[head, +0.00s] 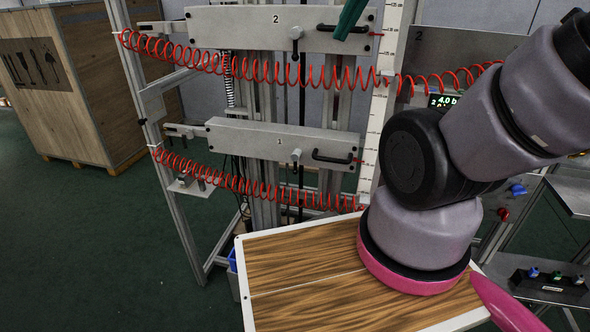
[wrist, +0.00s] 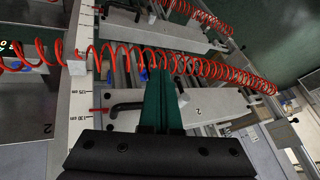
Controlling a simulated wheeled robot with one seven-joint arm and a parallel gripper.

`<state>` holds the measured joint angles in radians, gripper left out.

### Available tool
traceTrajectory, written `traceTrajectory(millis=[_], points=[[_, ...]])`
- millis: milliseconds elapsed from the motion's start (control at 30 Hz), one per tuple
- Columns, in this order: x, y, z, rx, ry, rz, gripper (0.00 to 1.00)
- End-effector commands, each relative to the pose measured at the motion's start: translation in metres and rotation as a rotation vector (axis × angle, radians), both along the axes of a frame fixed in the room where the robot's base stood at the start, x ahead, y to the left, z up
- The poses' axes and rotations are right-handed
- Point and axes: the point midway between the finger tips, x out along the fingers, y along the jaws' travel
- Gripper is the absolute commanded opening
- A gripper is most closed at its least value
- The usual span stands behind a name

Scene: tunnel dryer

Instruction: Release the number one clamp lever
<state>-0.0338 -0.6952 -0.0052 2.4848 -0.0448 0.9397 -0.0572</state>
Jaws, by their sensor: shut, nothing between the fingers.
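The lower grey beam (head: 240,140) is marked 1 in the head view. A small clamp lever with a pale hub (head: 296,155) sits on its front, right of the numeral. A black bar handle (head: 332,158) is further right on that beam. The upper beam (head: 230,28) is marked 2 and has a similar lever (head: 296,33). My gripper's green fingers (head: 350,18) show at the top of the head view, in front of the upper beam and well above the number one lever. In the wrist view the fingers (wrist: 163,97) are together and empty.
Red coiled hoses (head: 250,70) stretch across the frame; one crosses beyond my fingers in the wrist view (wrist: 215,68). A vertical scale (head: 387,90) stands right of the beams. A wood-topped table (head: 310,290) is in front, and a wooden crate (head: 75,90) stands left.

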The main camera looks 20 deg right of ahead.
Motion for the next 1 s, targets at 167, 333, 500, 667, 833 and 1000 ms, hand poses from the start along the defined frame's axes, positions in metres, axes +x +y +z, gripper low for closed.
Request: traceTrajectory(millis=[167,333,500,667,833,1000], points=[[0.014,0.01,-0.033,-0.148,0.144,0.234,0.0],[0.024,0.02,-0.069,-0.31,0.291,0.515,0.0],[0.032,0.03,-0.105,-0.462,0.436,0.807,0.0],[0.038,0.039,-0.139,-0.594,0.572,1.089,0.0],[0.042,0.049,-0.174,-0.724,0.724,1.396,0.0],[0.045,0.058,-0.208,-0.842,0.884,1.703,0.0]])
